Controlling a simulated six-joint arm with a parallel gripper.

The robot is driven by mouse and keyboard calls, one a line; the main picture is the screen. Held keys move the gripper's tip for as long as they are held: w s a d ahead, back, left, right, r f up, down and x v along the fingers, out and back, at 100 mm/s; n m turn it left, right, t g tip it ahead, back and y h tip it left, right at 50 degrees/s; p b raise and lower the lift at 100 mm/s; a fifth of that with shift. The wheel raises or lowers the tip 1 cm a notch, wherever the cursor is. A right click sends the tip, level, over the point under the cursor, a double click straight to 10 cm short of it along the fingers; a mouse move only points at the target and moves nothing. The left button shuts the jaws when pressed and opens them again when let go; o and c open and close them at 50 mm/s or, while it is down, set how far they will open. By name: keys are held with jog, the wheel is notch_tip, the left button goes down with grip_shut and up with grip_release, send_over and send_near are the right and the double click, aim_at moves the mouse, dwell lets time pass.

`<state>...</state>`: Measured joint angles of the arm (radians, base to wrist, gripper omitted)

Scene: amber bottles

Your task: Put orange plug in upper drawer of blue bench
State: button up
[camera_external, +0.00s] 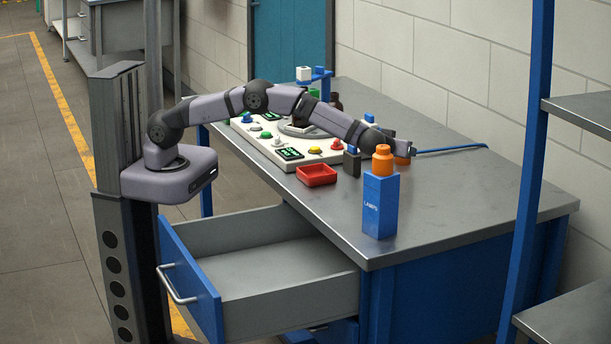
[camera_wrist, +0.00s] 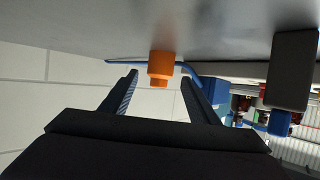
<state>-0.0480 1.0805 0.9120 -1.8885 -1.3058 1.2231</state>
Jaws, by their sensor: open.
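The orange plug (camera_wrist: 160,65) stands on the bench top in the wrist view, which is upside down, with a blue cable (camera_wrist: 120,62) running off to the left. My gripper (camera_wrist: 159,77) is open, with one finger on each side of the plug and a visible gap to both.
The bench's right side is clear.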

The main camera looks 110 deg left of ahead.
jog(key=shift+o, duration=0.6)
jog(key=shift+v, duration=3.05)
jog(key=w+a+r+m+t+h+p, duration=0.35)
jog(key=w+r+m+t, duration=0.2)
jog(key=w+r, duration=0.2)
jog(key=w+a+r+m+t+h+p, duration=0.2)
jog(key=w+r+m+t+h+p, duration=0.25)
jog(key=w+r+t, duration=0.35)
jog(key=s+a+f+m+g+h+p, duration=0.2)
jog(key=s+f+g, duration=0.35)
jog(key=s, duration=0.35)
jog(key=s+a+f+m+g+h+p, duration=0.25)
jog(key=s+f+g, duration=0.3)
jog(key=s, duration=0.35)
jog(key=shift+t, duration=0.35)
jog(key=shift+s+p+x, duration=0.2)
jog(key=shift+p+x, duration=1.5)
jog(key=shift+x, duration=2.1)
jog(key=shift+d+f, duration=0.1)
